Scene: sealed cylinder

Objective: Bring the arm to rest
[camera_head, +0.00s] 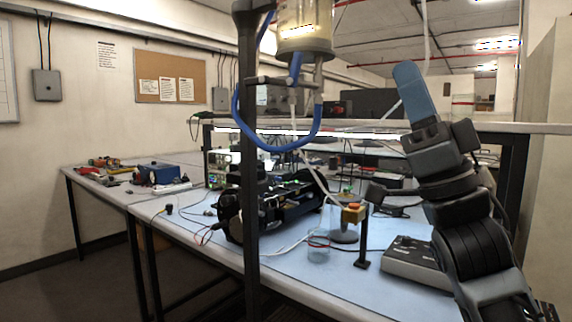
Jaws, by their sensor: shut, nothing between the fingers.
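My arm rises from the bottom right corner of the head view, in front of the bench. Its end points up and slightly left. My gripper (412,88), with blue fingers, is shut and empty, high above the bench. It touches nothing that I can see.
A shelf edge (480,127) runs behind my gripper.

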